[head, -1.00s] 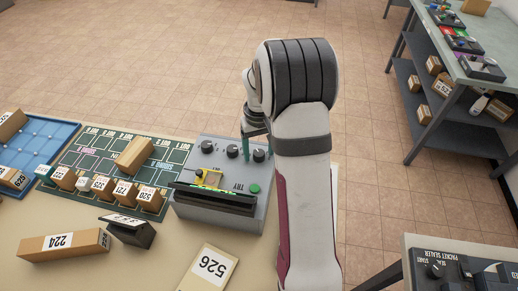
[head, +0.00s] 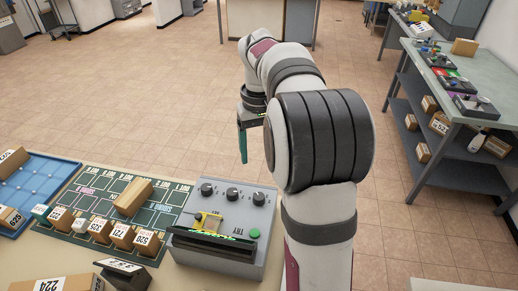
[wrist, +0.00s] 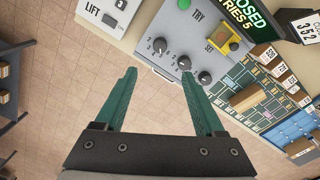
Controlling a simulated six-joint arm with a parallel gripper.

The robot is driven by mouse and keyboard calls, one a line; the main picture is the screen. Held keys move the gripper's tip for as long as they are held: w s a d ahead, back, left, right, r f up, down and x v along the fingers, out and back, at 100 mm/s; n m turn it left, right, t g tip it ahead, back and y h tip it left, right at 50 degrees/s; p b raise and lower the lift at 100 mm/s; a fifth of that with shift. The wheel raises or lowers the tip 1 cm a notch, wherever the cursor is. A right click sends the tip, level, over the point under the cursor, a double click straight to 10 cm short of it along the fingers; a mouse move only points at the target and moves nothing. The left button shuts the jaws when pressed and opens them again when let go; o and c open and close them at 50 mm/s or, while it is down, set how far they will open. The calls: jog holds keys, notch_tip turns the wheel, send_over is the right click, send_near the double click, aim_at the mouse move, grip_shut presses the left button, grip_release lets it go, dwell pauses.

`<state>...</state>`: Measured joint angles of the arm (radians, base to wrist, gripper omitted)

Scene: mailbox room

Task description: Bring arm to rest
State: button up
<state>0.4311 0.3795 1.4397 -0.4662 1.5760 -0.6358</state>
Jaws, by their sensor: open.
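My gripper (head: 243,143) hangs above and beyond the far edge of the table, fingers pointing down. In the wrist view its two green fingers (wrist: 165,100) are spread wide with nothing between them. The grey device (head: 262,215) with knobs, a yellow part (head: 208,221) and a green TRY button stands on the table, apart from the gripper. It also shows in the wrist view (wrist: 163,62), past the fingertips. My arm hides part of the floor and the table's right side.
Left of the device lies a green board (head: 98,187) with several small boxes. A blue tray (head: 42,178) is at far left. A shelf table (head: 470,88) with devices stands at right. Open tiled floor lies beyond the table.

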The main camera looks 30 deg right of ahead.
jog(key=s+a+m+y, duration=0.1)
jog(key=s+a, duration=1.4)
jog(key=a, duration=0.1)
jog(key=s+a+f, duration=0.2)
jog(key=s, duration=0.3)
jog(key=s+a+f+m, duration=0.1)
jog(key=s+a+f, duration=0.1)
jog(key=s, duration=0.3)
jog(key=shift+a+f+m+y, duration=0.3)
jog(key=shift+a+y, duration=0.1)
jog(key=shift+a, duration=0.1)
dwell(0.6)
